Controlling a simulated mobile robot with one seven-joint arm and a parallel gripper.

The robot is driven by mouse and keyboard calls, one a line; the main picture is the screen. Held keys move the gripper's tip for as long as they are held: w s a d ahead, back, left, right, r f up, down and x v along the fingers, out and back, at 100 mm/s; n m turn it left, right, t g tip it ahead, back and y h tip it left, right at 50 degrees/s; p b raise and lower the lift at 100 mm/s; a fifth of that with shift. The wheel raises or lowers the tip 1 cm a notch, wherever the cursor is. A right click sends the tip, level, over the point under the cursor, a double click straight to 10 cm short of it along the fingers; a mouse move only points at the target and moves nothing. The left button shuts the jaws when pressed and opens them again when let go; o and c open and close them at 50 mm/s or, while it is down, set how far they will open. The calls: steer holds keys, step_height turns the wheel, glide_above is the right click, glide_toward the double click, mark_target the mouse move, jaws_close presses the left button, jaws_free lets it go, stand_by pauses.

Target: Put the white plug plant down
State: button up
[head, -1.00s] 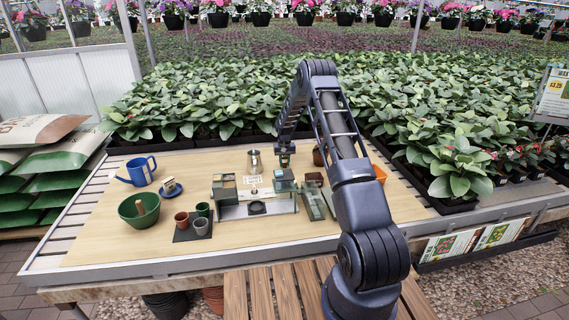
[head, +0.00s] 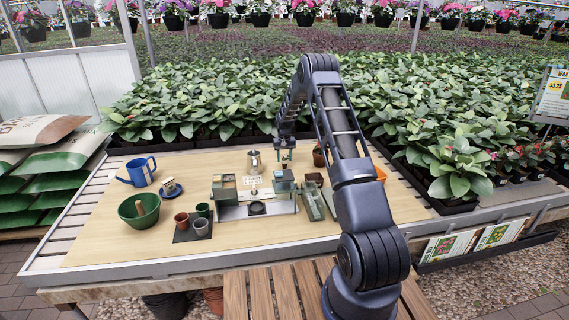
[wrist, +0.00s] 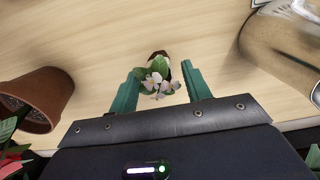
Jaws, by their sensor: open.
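The white plug plant (wrist: 158,82) has white-pink flowers, green leaves and a small brown root plug. In the wrist view it stands on the light wooden table top, between and beyond my gripper's fingers (wrist: 160,75). The green fingers are spread, with gaps on both sides of the plant. In the head view my gripper (head: 285,154) is above the back middle of the table, with the small dark plug just beneath it. The flowers are too small to make out there.
A terracotta pot (wrist: 38,98) with a red-flowered plant is at left in the wrist view. A metal vessel (wrist: 280,45) is at right. In the head view a potting stand (head: 257,209), green bowl (head: 132,219) and blue watering can (head: 137,171) share the table (head: 110,240).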

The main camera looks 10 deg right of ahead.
step_height(320, 180, up, 8)
steer(key=shift+r, duration=0.25)
steer(key=s+d+r+t, duration=0.1)
steer(key=s+d+r, duration=0.1)
steer(key=s+r, duration=1.2)
steer(key=s+d+r+t, duration=0.1)
steer(key=s+r, duration=1)
steer(key=r, duration=0.5)
steer(key=s+d+r+t, duration=0.1)
steer(key=s+r, duration=0.1)
steer(key=s, duration=0.7)
steer(key=s+r, duration=0.3)
steer(key=s, duration=0.6)
steer(key=s+f, duration=0.1)
steer(key=s, duration=0.7)
steer(key=s+d+f+t, duration=0.1)
steer(key=s+f, duration=0.1)
steer(key=s, duration=0.7)
steer(key=shift+f+t, duration=0.3)
